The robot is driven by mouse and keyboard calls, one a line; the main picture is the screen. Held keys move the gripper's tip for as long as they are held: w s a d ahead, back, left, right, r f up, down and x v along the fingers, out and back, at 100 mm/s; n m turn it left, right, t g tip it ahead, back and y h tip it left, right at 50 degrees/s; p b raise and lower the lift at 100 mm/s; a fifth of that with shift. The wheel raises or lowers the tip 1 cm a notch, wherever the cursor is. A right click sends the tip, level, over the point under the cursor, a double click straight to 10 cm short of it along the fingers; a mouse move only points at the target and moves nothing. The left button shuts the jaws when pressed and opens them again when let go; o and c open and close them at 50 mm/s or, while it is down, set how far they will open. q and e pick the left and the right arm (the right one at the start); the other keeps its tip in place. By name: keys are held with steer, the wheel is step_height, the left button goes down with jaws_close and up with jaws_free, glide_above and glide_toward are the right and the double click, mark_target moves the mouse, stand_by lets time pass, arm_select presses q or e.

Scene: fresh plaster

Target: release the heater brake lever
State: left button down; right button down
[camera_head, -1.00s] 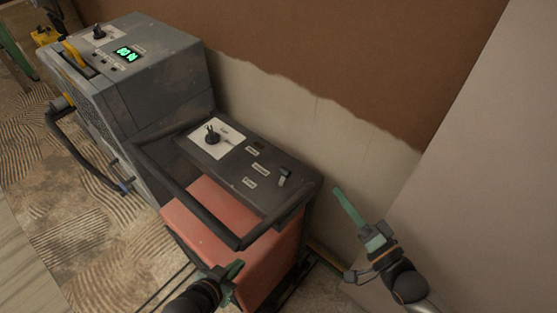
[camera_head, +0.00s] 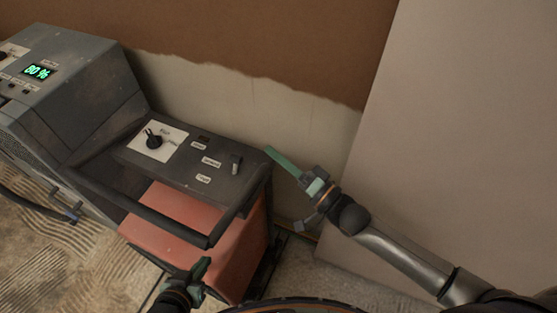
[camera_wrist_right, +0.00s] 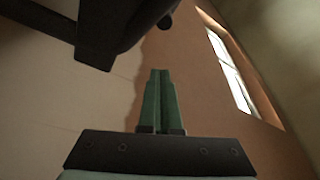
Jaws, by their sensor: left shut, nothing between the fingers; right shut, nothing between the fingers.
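The heater has an orange-red body (camera_head: 165,226) and a dark top panel (camera_head: 190,180) framed by a black tube handle (camera_head: 150,212). The panel has a black knob (camera_head: 153,139) on a white plate, several small labels and a small upright switch-like lever (camera_head: 236,163) near its right end. I cannot tell whether this is the brake lever. My right gripper (camera_head: 268,150) is shut and empty, its green fingertips by the panel's far right corner. Its fingers (camera_wrist_right: 160,100) are together in the right wrist view. My left gripper (camera_head: 206,262) is shut and empty, in front of the heater.
A grey machine (camera_head: 60,110) with a green display reading 80 % stands left of the heater. A partly plastered wall (camera_head: 240,95) is close behind, and a pale panel (camera_head: 460,130) fills the right. A dark bar (camera_wrist_right: 95,40) crosses the right wrist view's upper left.

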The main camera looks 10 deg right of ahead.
mark_target(250, 167)
arm_select(q)
steer(key=shift+f+b, duration=0.3)
arm_select(e)
steer(key=x, duration=0.7)
arm_select(q)
steer(key=shift+r, duration=0.1)
arm_select(e)
steer(key=shift+s+a+f, duration=0.25)
steer(key=shift+s+f, duration=0.05)
steer(key=shift+s, duration=0.3)
steer(key=shift+s+a+f, duration=0.3)
steer(key=shift+s+f, duration=0.05)
steer(key=shift+s, duration=0.25)
steer(key=shift+s+a+f, duration=0.3)
steer(key=shift+s+a, duration=0.05)
steer(key=shift+s, duration=0.15)
